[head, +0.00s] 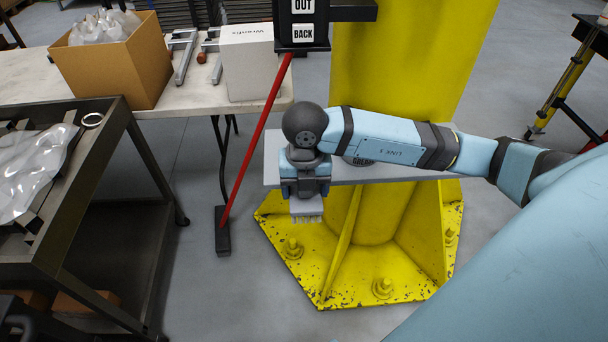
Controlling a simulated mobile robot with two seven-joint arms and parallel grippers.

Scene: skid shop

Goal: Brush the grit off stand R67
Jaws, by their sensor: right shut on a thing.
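The yellow stand (400,45) is a thick column with a flanged, bolted foot plate (345,293). Dark specks lie along the plate's edges; whether they are grit or chipped paint I cannot tell. No R67 label is readable. My right gripper (305,192) points down in front of the stand's left side, shut on a brush (306,208) with a grey body and pale bristles. The bristles face down over the foot plate's left part; whether they touch it I cannot tell. My left gripper is not in view.
A grey shelf (425,172) crosses the column, with a round tin partly hidden behind my right arm. A red-handled broom (256,142) stands left of the foot. A dark cart (95,190) and a table with a cardboard box (110,68) and white box (250,65) stand left.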

